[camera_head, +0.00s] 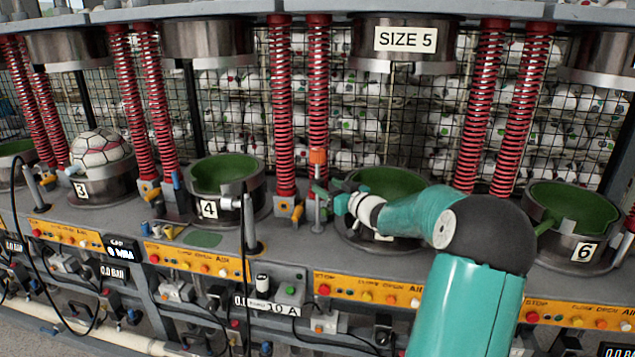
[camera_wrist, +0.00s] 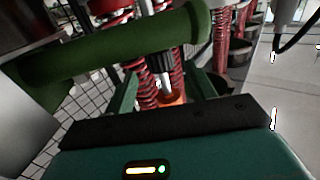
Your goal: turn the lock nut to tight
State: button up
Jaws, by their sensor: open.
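A small orange piece, which looks like the lock nut (camera_head: 318,156), sits on a thin upright post (camera_head: 317,210) left of the fifth press cup. My gripper (camera_head: 324,191) is open by the post, a little below the orange piece in the head view. In the wrist view, orange (camera_wrist: 174,98) and a grey metal rod (camera_wrist: 165,76) show between the green fingers of my gripper (camera_wrist: 163,90). I cannot tell whether the fingers touch it. Whether the nut is tight or loose cannot be seen.
A thick dark green bar (camera_wrist: 110,55) crosses the wrist view close by. Red springs (camera_head: 286,110) stand behind the post. The green-lined cup (camera_head: 385,182) is to the right, partly behind my arm. Cup 4 (camera_head: 225,175) is to the left. Orange button panels (camera_head: 200,262) run along the front.

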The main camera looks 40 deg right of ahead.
aim_at(322, 183)
jog(key=w, duration=0.5)
jog(key=shift+w, duration=0.25)
jog(key=c, duration=1)
